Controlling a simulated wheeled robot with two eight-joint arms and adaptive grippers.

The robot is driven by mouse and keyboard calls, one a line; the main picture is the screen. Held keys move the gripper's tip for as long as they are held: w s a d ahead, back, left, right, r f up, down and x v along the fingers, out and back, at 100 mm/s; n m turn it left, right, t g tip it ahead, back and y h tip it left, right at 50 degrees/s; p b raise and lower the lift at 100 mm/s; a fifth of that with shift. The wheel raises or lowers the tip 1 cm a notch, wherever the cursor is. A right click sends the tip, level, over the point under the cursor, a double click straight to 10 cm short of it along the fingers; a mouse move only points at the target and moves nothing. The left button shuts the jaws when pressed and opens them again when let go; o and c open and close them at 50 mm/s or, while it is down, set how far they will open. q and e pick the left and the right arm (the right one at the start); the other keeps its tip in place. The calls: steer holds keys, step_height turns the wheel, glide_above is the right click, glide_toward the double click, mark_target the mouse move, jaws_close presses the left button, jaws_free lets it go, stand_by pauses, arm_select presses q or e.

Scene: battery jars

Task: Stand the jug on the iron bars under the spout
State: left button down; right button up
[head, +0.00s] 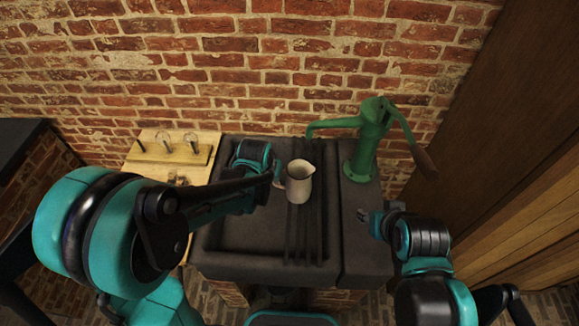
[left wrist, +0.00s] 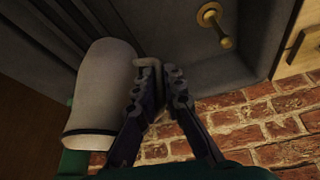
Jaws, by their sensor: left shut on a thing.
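A cream jug (head: 299,184) is upright over the dark iron bars (head: 306,240) of the sink. My left gripper (head: 279,181) is shut on its handle, at the jug's left side. In the left wrist view the pale jug (left wrist: 100,95) fills the left, with its handle (left wrist: 150,68) between the fingertips of my left gripper (left wrist: 159,88). I cannot tell whether its base touches the bars. The green pump's spout (head: 311,131) is behind the jug in the head view. My right gripper (head: 370,222) is over the right ledge, apart from the jug; its opening is unclear.
The green pump (head: 366,145) stands on the right ledge, its handle (head: 424,162) slanting down right. The dark sink (head: 235,235) has free room left of the bars. A brick wall is behind.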

arm_select(q)
steer(key=w+d+f+b, duration=0.2)
steer(key=w+f, duration=0.1)
steer(key=w, duration=0.7)
steer(key=shift+w+d+f, duration=0.15)
steer(key=shift+d+f, duration=0.05)
steer(key=shift+f, duration=0.15)
steer(key=c, duration=1.6)
jaws_free()
